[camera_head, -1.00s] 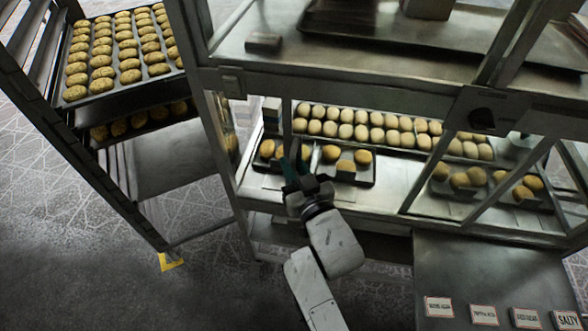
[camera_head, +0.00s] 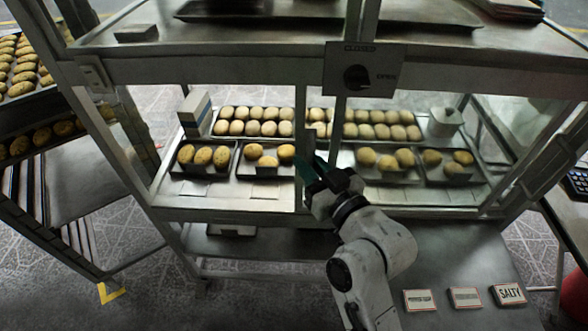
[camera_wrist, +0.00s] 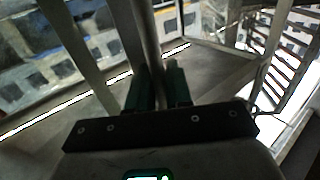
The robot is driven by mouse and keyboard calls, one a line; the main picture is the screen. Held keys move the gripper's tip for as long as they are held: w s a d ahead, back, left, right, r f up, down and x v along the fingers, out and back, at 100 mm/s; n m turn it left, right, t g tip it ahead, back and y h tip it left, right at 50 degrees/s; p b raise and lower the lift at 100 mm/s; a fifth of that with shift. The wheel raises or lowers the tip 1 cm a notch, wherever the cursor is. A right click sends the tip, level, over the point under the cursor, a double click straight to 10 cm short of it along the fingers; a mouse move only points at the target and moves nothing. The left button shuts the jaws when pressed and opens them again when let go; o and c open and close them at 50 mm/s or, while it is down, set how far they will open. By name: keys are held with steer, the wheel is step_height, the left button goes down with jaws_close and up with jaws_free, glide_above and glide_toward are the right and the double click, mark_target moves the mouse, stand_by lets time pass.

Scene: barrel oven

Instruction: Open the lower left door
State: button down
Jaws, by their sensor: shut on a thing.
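The display case (camera_head: 215,72) has a lower level behind its front frame, with trays of buns inside. A slim upright bar (camera_head: 301,125), seemingly the edge frame of the lower left door, stands just left of the middle post (camera_head: 338,128). My gripper (camera_head: 308,168) has its teal fingers at the lower part of this bar. In the wrist view, the bar (camera_wrist: 150,45) runs between the two fingers (camera_wrist: 159,88), which are closed on it. The door's glass is hard to make out. The left part of the opening looks clear of any bar.
A rotary knob (camera_head: 357,77) marked CLOSED and OPEN sits on the middle of the frame. A rack of bun trays (camera_head: 22,88) stands at the left. A counter (camera_head: 470,262) with label cards is at the right front. Floor (camera_head: 150,312) is free at the front left.

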steer(key=shift+d, duration=0.2)
steer(key=c, duration=1.2)
jaws_free()
steer(key=shift+c, duration=0.2)
steer(key=v, duration=1)
steer(key=shift+s+d+b, duration=0.2)
steer(key=shift+s+b, duration=0.1)
steer(key=shift+b, duration=0.1)
steer(key=shift+f, duration=0.15)
